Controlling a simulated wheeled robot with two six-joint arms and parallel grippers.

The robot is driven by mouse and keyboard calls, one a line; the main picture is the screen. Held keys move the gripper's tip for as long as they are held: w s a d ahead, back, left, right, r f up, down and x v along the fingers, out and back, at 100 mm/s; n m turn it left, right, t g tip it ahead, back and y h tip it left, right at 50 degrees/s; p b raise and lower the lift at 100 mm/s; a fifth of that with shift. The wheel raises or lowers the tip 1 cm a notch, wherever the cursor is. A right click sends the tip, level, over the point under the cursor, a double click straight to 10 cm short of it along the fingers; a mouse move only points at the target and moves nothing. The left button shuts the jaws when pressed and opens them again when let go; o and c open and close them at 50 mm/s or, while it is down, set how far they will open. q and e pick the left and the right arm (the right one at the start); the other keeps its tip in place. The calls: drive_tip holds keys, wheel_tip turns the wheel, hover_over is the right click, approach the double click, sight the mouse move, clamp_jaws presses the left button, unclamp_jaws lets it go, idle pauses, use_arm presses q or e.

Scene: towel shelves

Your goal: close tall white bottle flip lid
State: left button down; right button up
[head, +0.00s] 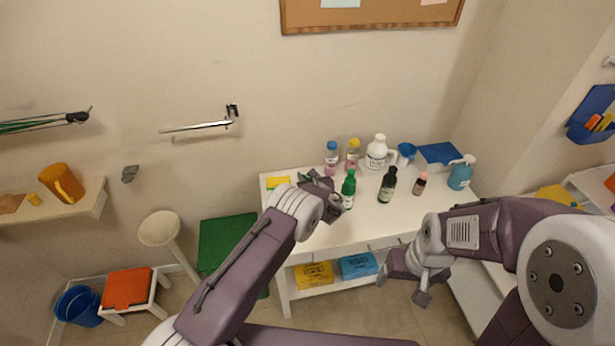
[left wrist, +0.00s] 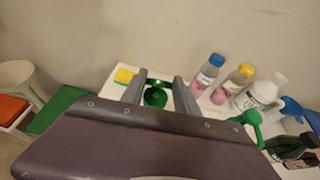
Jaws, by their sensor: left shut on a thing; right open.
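The white bottle I can make out is a white jug with a handle and white cap (head: 377,152), upright at the back of the white table; it also shows in the left wrist view (left wrist: 258,95). Whether its lid is open cannot be told. My left gripper (head: 326,186) is over the table's left part, to the left of the jug. In the left wrist view its fingers (left wrist: 160,92) are shut on a dark green round thing (left wrist: 155,97), mostly hidden in the head view. My right gripper (head: 403,289) is open and empty, in front of the table.
A green bottle (head: 348,190), dark bottle (head: 387,186), small brown bottle (head: 419,184) and teal pump bottle (head: 460,174) stand on the table (head: 318,237). Blue-capped (head: 331,160) and yellow-capped (head: 352,156) bottles stand left of the jug. The front middle tabletop is clear.

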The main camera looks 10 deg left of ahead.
use_arm(q)
drive_tip(key=t+b, duration=0.1)
drive_tip(key=b, duration=0.2)
drive_tip(key=f+t+y+b, duration=0.1)
drive_tip(key=b, duration=0.3)
drive_tip(key=s+f+t+b, duration=0.1)
drive_tip(key=b, duration=0.2)
drive_tip(key=shift+d+t+y+b, duration=0.2)
drive_tip(key=shift+t+y+b, duration=0.1)
drive_tip(key=shift+b, duration=0.05)
drive_tip(key=shift+r, duration=0.3)
drive_tip(key=c, duration=0.9)
unclamp_jaws()
drive_tip(key=b+v, duration=0.2)
drive_tip(key=v, duration=0.7)
drive_tip(key=shift+f, duration=0.1)
